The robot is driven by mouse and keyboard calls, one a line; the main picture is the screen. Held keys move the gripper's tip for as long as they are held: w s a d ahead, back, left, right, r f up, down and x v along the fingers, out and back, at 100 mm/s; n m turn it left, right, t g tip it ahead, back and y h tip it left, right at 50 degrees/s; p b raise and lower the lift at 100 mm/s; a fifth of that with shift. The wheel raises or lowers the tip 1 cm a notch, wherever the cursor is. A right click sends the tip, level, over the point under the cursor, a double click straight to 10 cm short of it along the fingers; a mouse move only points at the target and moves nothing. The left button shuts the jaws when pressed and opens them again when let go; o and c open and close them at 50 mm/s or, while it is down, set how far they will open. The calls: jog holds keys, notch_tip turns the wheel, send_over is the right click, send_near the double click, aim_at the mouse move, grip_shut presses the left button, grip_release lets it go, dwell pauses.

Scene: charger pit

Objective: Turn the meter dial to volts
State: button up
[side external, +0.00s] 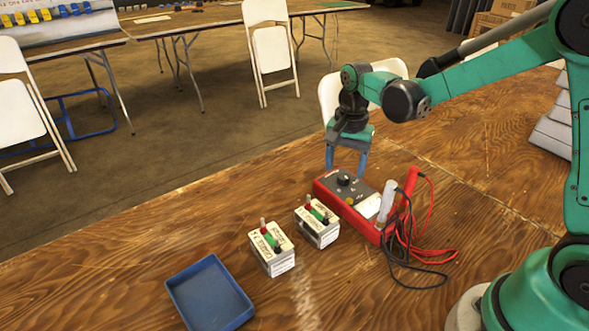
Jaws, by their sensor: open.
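The red meter (328,190) lies on the wooden table, with a dark face. Its black dial (344,179) sits near the far left end of the face; its pointer setting is too small to read. My gripper (346,173) points down with its two blue fingers apart and nothing seen between them. The fingers appear just above or behind the dial end of the meter; I cannot tell the exact gap.
Red and black leads (420,262) coil right of the meter. Two white battery blocks (271,249) (317,224) stand to its left, and a blue tray (209,295) lies farther left. The table's front middle is clear. A white chair stands behind the table edge.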

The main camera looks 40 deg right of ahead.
aim_at(344, 176)
jog(key=shift+r, duration=1.85)
jog(key=shift+s+a+r, duration=0.1)
jog(key=shift+s+r, duration=0.1)
jog(key=shift+r, duration=0.1)
jog(key=s+a+r+n+t, duration=0.3)
jog(key=s+n+t, duration=0.4)
jog(key=n, duration=0.5)
jog(key=shift+s+a+r, duration=0.15)
jog(key=shift+s+r, duration=0.15)
jog(key=shift+s, duration=0.4)
